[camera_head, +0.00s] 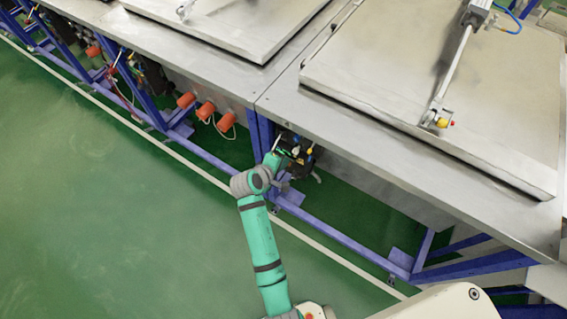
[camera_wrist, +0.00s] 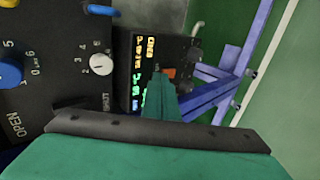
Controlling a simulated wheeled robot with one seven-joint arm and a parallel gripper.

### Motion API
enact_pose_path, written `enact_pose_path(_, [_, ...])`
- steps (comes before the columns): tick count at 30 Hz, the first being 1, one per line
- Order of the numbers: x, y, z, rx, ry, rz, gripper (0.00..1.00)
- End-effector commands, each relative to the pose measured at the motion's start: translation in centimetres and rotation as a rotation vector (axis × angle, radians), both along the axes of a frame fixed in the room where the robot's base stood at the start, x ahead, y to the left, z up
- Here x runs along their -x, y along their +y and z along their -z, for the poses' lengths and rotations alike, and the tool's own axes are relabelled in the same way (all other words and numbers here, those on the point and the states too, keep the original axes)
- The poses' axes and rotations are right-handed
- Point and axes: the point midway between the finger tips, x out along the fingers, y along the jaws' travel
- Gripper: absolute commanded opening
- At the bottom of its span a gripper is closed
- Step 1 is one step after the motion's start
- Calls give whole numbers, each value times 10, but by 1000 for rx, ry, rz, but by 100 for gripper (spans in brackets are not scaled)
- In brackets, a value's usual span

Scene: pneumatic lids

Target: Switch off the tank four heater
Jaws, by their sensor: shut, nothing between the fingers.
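In the head view my gripper (camera_head: 284,151) reaches under the table edge to the black control unit (camera_head: 301,157). No tank number is readable.
A steel table (camera_head: 400,165) with a large flat lid (camera_head: 420,90) and its pneumatic cylinder (camera_head: 478,12) overhangs the controls. Blue frame legs (camera_head: 262,136) stand close by. Several orange cylindrical parts (camera_head: 206,111) sit under the left table. The green floor (camera_head: 100,200) is clear.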

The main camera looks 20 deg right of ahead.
Motion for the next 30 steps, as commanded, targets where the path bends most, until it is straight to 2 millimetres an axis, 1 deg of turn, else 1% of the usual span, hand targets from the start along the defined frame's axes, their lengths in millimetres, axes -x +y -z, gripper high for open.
enact_pose_path(4, [0, 1, 0, 0, 0, 0, 0])
enact_pose_path(7, [2, 5, -1, 0, -1, -1, 0])
enact_pose_path(11, [10, 17, -2, 0, 1, -1, 0])
enact_pose_path(14, [20, 29, -5, 1, 1, 6, 0])
enact_pose_path(15, [22, 31, -15, 0, -5, 8, 0])
enact_pose_path(21, [37, 47, -49, -1, -4, 14, 0])
enact_pose_path(25, [44, 62, -67, 0, -4, 5, 0])
enact_pose_path(30, [50, 73, -82, 0, -1, 1, 0])
